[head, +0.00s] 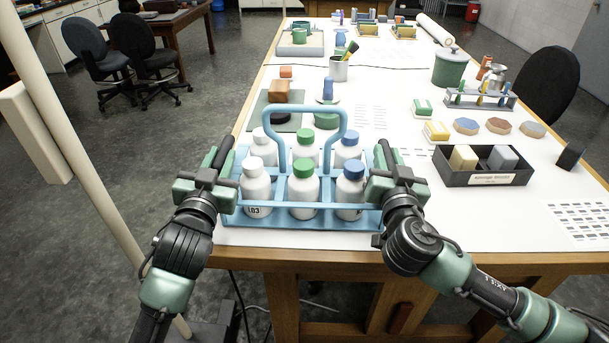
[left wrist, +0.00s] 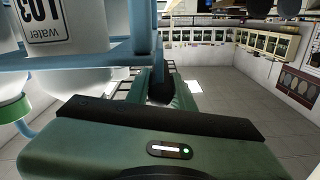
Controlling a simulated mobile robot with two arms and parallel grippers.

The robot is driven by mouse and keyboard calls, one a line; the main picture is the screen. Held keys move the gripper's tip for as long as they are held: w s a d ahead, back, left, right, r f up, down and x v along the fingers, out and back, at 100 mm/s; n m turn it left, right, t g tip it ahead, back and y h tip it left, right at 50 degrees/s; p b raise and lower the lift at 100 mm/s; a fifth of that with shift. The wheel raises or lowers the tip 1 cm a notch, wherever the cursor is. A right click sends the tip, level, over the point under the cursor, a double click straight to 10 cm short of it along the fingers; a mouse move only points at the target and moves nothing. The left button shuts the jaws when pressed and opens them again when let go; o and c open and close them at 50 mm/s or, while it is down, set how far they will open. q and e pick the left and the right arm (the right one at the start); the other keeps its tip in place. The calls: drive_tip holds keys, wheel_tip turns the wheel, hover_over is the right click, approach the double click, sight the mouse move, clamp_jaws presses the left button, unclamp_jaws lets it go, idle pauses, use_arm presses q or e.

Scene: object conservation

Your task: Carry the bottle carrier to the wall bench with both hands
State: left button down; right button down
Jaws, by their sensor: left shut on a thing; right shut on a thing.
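The light blue bottle carrier (head: 285,219) is at the near edge of the long table, upright, its handle loop standing over the middle. It holds several white bottles with white, green and blue caps, such as a green-capped one (head: 304,190). I cannot tell whether its base touches the table. My left gripper (head: 222,165) is shut on the carrier's left end and my right gripper (head: 380,170) on its right end. In the left wrist view the carrier (left wrist: 90,57) and a labelled bottle (left wrist: 60,25) appear close, upside down. The fingertips are partly hidden.
The white-topped table (head: 385,110) stretches away beyond the carrier, with a black tray (head: 485,178) of blocks at right and a metal cup (head: 338,70) behind. Black chairs (head: 150,55) stand left, another (head: 545,85) right. A pale slanted pole (head: 100,180) is at left. Grey floor lies open at left.

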idle(0.8)
